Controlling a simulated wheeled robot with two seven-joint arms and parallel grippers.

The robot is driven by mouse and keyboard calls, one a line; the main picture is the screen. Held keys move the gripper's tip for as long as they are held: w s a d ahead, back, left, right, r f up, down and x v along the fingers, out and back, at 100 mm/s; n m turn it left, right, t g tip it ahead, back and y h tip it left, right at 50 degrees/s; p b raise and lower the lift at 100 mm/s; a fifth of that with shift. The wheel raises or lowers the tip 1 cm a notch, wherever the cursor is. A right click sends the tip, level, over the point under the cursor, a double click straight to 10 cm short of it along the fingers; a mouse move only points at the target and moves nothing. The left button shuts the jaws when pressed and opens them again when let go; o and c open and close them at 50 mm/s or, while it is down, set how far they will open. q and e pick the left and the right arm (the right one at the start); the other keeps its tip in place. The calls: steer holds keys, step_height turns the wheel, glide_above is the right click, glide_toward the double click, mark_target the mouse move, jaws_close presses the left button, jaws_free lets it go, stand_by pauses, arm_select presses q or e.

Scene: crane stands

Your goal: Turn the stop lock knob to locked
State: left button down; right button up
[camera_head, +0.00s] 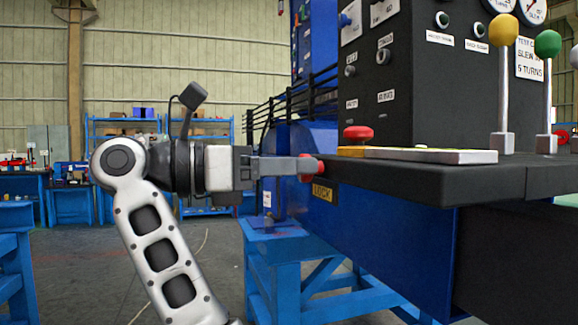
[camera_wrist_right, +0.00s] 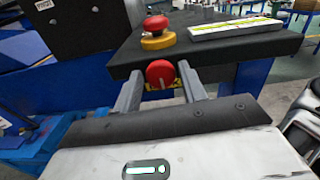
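The red round stop lock knob (camera_wrist_right: 160,73) sits on the front edge of the black console shelf (camera_wrist_right: 205,48), with a pale line on its face pointing down in the right wrist view. It also shows in the head view (camera_head: 318,167). My right gripper (camera_wrist_right: 160,76) is open, its two grey fingers on either side of the knob with a small gap at each side in the wrist view. In the head view the right gripper (camera_head: 300,168) reaches the shelf edge from the left, fingertips at the knob. My left gripper is in neither view.
A red mushroom button (camera_head: 357,134) on a yellow base and a pale flat plate (camera_head: 430,155) lie on the shelf. A yellow label (camera_head: 322,192) is below the knob. Levers with yellow (camera_head: 503,29) and green (camera_head: 548,44) balls stand at right.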

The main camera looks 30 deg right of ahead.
steer(key=c, duration=0.5)
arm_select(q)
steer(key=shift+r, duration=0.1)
arm_select(e)
steer(key=shift+m, duration=0.4)
steer(key=o, duration=0.9)
steer(key=shift+a, duration=0.1)
